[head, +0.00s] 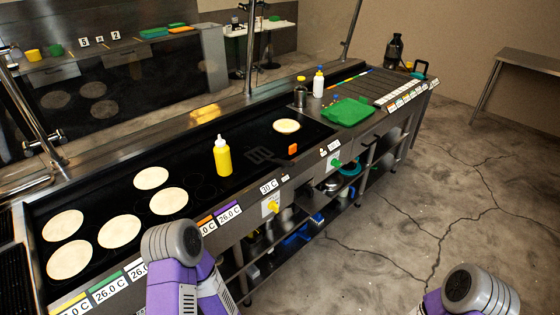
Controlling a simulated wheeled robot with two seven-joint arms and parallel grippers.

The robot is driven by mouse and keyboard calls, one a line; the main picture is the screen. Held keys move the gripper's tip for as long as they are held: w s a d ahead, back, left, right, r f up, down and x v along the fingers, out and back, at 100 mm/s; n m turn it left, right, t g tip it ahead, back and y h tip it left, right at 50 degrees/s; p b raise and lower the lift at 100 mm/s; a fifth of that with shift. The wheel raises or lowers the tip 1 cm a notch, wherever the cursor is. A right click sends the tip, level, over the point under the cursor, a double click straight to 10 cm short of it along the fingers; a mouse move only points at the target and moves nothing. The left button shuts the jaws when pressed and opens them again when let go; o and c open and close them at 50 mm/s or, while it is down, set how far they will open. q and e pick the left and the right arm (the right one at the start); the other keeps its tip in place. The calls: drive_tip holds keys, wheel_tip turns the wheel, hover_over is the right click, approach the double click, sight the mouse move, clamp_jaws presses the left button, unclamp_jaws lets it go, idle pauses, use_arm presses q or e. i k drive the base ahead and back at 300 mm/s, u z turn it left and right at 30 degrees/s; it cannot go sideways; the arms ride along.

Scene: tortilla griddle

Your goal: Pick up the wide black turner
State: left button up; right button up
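A dark, slotted shape (262,156) lies on the black griddle (215,195), to the right of the yellow bottle. It may be the wide black turner, but dark on dark I cannot make out its outline or handle. My two purple arms show only in part at the bottom edge of the head view, one left of the middle and one at the right. Neither gripper shows in the picture.
Several pale tortillas (119,231) lie on the griddle's left part and one (286,126) farther right. A yellow bottle (222,158) stands upright near the dark shape. An orange block (292,149) and green board (347,112) are to the right. The floor (440,190) at right is clear.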

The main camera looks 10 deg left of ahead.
sight(278, 161)
drive_tip(key=z, duration=0.25)
drive_tip(key=k, duration=0.4)
drive_tip(key=z, duration=0.8)
drive_tip(key=i, duration=1.8)
drive_tip(key=u, duration=1.5)
drive_tip(key=i, duration=0.85)
drive_tip(key=u, duration=0.85)
